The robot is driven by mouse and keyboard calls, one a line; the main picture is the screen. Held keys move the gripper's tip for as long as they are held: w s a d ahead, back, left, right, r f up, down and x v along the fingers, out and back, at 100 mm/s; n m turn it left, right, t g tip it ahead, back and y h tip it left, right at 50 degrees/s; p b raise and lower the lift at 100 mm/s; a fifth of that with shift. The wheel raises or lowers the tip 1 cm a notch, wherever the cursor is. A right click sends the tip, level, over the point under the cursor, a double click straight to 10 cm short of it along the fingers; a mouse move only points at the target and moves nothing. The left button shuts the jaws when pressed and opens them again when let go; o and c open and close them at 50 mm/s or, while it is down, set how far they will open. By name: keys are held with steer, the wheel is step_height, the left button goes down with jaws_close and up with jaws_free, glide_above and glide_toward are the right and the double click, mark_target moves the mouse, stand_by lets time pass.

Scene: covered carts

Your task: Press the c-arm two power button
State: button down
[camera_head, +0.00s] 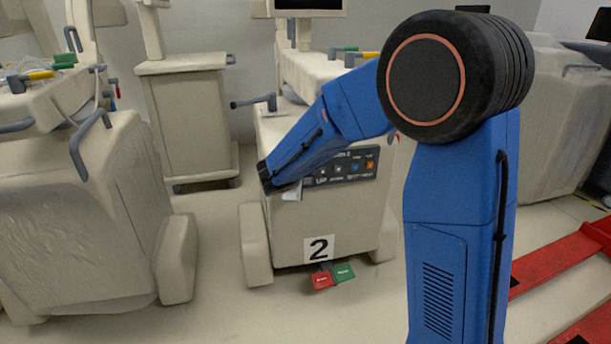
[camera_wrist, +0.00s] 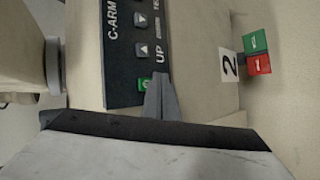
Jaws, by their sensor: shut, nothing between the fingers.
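The cart marked 2 (camera_head: 290,232) stands in the middle of the head view. Its dark control panel (camera_head: 352,172) is on the upper front, and the panel (camera_wrist: 122,45) also shows turned sideways in the wrist view. A green-lit button (camera_wrist: 145,84) sits at the panel's end by the "UP" label. My gripper (camera_wrist: 160,76) is shut and empty, its narrow tip right beside the green button and partly over its edge. I cannot tell whether it touches. In the head view my gripper (camera_head: 292,192) is at the panel's left end, and my arm hides the green button.
Red and green pedals (camera_head: 332,275) lie on the floor below the number 2 label. Another covered cart (camera_head: 80,210) stands at the left and one (camera_head: 190,120) behind. Red floor legs (camera_head: 555,262) extend at the right. A handle (camera_head: 252,102) sticks out above the panel.

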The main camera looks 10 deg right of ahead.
steer(key=shift+s, duration=2.4)
steer(key=s+d+r+m+g, duration=0.2)
steer(key=s+d+r+m, duration=0.3)
steer(key=s, duration=0.6)
steer(key=s+d+m+g, duration=0.3)
steer(key=s+d, duration=0.5)
steer(key=s, duration=0.3)
steer(key=s+a+m+y, duration=0.2)
steer(key=s+y, duration=0.1)
steer(key=s, duration=0.6)
steer(key=s+a+m+y, duration=0.2)
steer(key=s+a+y, duration=0.1)
steer(key=s, duration=0.6)
steer(key=shift+f+m, duration=0.15)
steer(key=shift+m, duration=0.15)
steer(key=shift+s, duration=0.1)
